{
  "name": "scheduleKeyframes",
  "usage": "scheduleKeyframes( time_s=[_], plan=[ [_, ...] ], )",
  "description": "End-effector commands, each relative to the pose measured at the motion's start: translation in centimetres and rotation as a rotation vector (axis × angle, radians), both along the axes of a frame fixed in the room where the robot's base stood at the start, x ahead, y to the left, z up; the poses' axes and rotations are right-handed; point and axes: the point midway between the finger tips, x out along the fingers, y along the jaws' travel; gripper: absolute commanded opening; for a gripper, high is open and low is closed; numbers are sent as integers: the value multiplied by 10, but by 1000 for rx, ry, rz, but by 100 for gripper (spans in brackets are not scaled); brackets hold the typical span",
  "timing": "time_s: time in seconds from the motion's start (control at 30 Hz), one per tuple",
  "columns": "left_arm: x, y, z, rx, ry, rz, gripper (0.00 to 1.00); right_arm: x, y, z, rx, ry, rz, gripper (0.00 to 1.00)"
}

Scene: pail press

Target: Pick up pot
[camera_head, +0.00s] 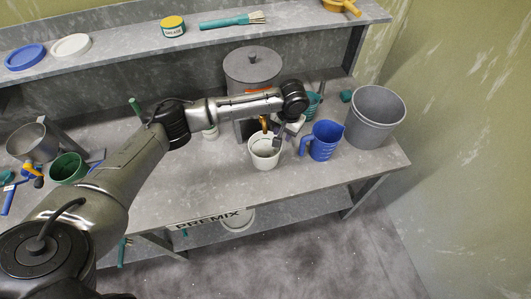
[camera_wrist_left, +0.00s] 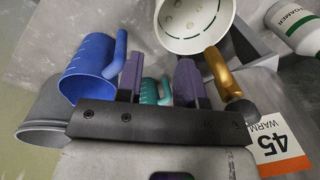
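A white pot (camera_head: 264,152) stands on the grey bench below the gold spigot (camera_head: 264,123) of a grey lidded tank. In the left wrist view the white pot (camera_wrist_left: 197,18) lies beyond my fingertips, its open mouth facing the camera and dark spots visible inside. My left gripper (camera_head: 282,140) is beside the pot's right side in the head view. In the left wrist view my left gripper (camera_wrist_left: 159,68) has its two fingers apart with nothing held between them. Whether a finger touches the pot is unclear. My right gripper is not in view.
A blue jug (camera_head: 324,141) stands close right of the pot, with a grey bucket (camera_head: 375,116) beyond it. The tank (camera_head: 252,70) stands behind. A green cup (camera_head: 68,168) and a metal pot (camera_head: 33,143) are at the left. The bench front left of the white pot is clear.

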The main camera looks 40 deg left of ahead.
Motion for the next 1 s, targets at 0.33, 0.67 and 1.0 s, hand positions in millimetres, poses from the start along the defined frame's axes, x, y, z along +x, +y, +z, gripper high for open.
scheduleKeyframes(
  time_s=[0.33,0.67,1.0],
  plan=[
    [-2,5,-55,2,-1,17,34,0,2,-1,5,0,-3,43],
    [-2,8,-82,1,-4,15,34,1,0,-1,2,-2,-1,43],
    [-6,9,-117,3,-2,16,34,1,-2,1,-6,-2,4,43]
  ],
)
